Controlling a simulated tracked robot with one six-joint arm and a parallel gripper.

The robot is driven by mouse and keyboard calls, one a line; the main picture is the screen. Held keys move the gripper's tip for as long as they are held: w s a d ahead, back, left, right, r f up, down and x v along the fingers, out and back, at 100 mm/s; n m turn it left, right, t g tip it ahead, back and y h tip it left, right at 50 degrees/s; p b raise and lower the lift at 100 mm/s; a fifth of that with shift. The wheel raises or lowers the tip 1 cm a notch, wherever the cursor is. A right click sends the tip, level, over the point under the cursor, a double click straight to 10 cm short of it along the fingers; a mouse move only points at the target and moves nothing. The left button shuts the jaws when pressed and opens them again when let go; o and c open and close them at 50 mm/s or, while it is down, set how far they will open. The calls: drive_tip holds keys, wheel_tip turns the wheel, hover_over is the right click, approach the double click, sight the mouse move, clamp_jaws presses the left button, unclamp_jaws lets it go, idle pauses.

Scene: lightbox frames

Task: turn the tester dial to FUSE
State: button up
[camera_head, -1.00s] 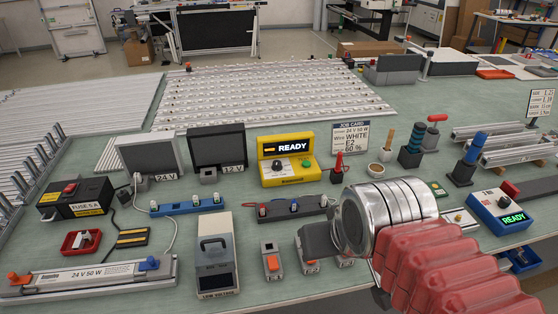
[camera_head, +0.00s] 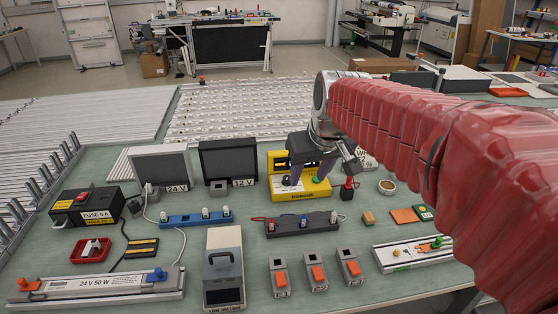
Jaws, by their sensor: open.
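The yellow tester (camera_head: 310,193) stands near the middle of the bench, with a dark display at its upper left. The gripper is open. A green button (camera_head: 316,180) shows at the right of the face. Whether the fingers touch the dial cannot be told.
Two dark-screened boxes marked 24 V (camera_head: 160,164) and 12 V (camera_head: 228,160) stand left of the tester. A lamp holder strip (camera_head: 302,224) lies in front of it, with several orange-switched blocks (camera_head: 318,273) nearer. A black FUSE box (camera_head: 85,207) is at the left. My red arm covers the right.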

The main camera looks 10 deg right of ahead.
drive_tip(key=w+f, duration=0.3)
drive_tip(key=w, duration=0.8)
drive_tip(key=n, duration=0.1)
approach(288, 177)
drive_tip(key=w+v, duration=0.1)
drive_tip(key=v, duration=0.4)
drive_tip(key=shift+s+d+r+g, duration=0.2)
drive_tip(key=shift+s+r+g, duration=0.1)
drive_tip(key=shift+g, duration=0.1)
drive_tip(key=x, duration=1.3)
drive_tip(key=shift+w+a+f, duration=0.25)
drive_tip(key=shift+f, duration=0.1)
drive_tip(key=c, duration=1)
